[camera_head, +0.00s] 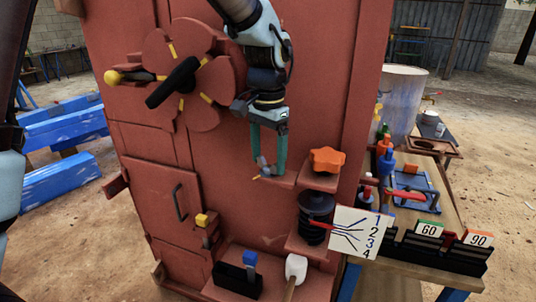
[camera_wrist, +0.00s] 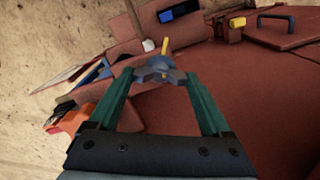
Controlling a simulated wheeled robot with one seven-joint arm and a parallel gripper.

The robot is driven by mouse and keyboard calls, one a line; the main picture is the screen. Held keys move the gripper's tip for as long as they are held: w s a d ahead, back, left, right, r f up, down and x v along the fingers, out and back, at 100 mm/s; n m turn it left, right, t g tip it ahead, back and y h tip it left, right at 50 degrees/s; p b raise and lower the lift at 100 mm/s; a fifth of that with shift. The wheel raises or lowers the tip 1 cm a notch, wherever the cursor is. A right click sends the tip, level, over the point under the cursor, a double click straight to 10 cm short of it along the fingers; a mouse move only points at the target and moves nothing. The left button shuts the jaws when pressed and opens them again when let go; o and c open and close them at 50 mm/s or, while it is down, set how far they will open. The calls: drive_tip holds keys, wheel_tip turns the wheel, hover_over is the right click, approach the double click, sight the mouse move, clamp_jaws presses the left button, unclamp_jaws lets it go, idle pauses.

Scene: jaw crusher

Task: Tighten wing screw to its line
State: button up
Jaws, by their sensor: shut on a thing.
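The wing screw (camera_head: 264,167) is a small blue-grey part with wings, on a small ledge on the front of the red crusher. My gripper (camera_head: 267,170) points down at it, with its two green fingers on either side. In the wrist view the wing screw (camera_wrist: 157,66) sits between the fingertips of my gripper (camera_wrist: 159,75), which are shut on its wings. A thin yellow mark (camera_wrist: 164,46) shows just beyond the screw. Whether a wing lines up with it I cannot tell.
An orange star knob (camera_head: 327,160) stands right of my gripper, above a black ribbed knob (camera_head: 316,217) and a numbered card (camera_head: 359,232). A large red wheel (camera_head: 180,75) is at upper left. A blue-handled lever (camera_head: 250,260) and a white-headed lever (camera_head: 296,267) are below.

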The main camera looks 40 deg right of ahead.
sight(269, 159)
drive_tip(key=shift+m, duration=0.5)
drive_tip(key=o, duration=1.2)
drive_tip(key=shift+c, duration=0.2)
wheel_tip(269, 159, up, 11)
drive_tip(key=b, duration=0.2)
drive_tip(key=shift+f, duration=0.1)
